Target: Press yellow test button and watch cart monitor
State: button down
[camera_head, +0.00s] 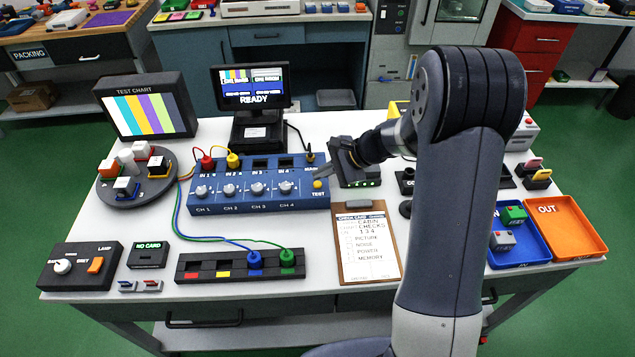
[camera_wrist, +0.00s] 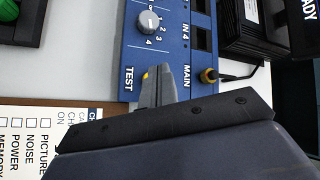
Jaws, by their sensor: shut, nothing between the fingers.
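The yellow test button (camera_head: 318,184) sits at the right end of the blue switch box (camera_head: 262,205), above the word TEST. In the wrist view the button (camera_wrist: 145,75) shows as a small yellow spot beside my fingertips. My gripper (camera_head: 318,175) is shut and empty, with its tips right by the button. Whether the tips touch it I cannot tell. The cart monitor (camera_head: 250,88) stands behind the box and reads READY, with a small colour-bar picture and white text panels above that word.
A checklist clipboard (camera_head: 366,245) lies in front of the button. A TEST CHART screen (camera_head: 147,108) and a round turntable (camera_head: 137,190) stand at the left. Red and yellow plugs (camera_head: 232,160) rise from the box's back edge. A blue IN tray (camera_head: 520,256) and orange OUT tray (camera_head: 566,230) lie at the right.

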jog(key=shift+f, duration=0.2)
jog(key=shift+f+b, duration=0.3)
jog(key=shift+b, duration=0.25)
jog(key=shift+f+b, duration=0.4)
jog(key=shift+b, duration=0.05)
dwell(0.6)
jog(key=shift+r+p, duration=0.6)
jog(key=shift+r, duration=0.3)
jog(key=shift+r, duration=0.1)
notch_tip(320, 180, up, 5)
jog(key=p, duration=0.3)
jog(key=shift+s, duration=0.1)
dwell(0.9)
